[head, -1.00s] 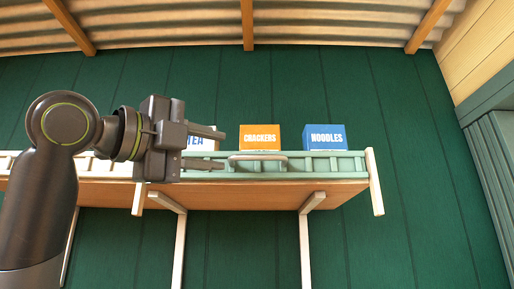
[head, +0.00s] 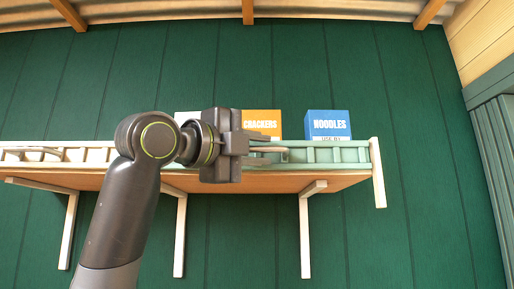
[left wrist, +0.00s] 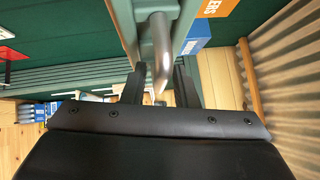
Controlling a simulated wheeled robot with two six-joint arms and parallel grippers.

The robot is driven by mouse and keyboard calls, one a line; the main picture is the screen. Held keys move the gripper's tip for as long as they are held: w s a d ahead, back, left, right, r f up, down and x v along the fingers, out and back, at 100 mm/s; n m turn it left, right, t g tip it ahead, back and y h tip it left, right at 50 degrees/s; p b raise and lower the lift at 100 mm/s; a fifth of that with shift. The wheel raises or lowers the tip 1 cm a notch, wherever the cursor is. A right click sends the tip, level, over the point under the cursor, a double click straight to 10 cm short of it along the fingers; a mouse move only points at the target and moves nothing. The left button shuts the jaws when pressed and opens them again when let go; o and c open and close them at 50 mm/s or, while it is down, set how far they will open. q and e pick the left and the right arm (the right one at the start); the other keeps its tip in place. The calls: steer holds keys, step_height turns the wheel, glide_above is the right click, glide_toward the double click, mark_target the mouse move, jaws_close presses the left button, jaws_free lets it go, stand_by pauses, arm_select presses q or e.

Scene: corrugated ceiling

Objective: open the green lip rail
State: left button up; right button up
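The green lip rail (head: 352,153) runs along the right part of the shelf's front edge, upright. Its curved handle (left wrist: 161,45) shows in the left wrist view, reaching down between my fingers. My left gripper (head: 268,149) is in front of the rail at the handle, covering most of the handle in the head view. In the left wrist view my left gripper (left wrist: 160,88) is open, with one finger on each side of the handle's bar. I cannot tell whether a finger touches it. My right gripper is in neither view.
An orange crackers box (head: 261,123) and a blue noodles box (head: 328,125) stand behind the green rail. A whitish box (head: 188,122) is mostly hidden by my arm. A cream rail (head: 95,155) fronts the shelf's left part. White brackets (head: 304,235) hang below.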

arm_select(q)
jaws_close()
step_height(320, 180, down, 6)
steer(key=b, duration=0.4)
steer(key=shift+f+b, duration=0.15)
steer(key=shift+b, duration=0.2)
steer(key=shift+o, duration=1.1)
jaws_free()
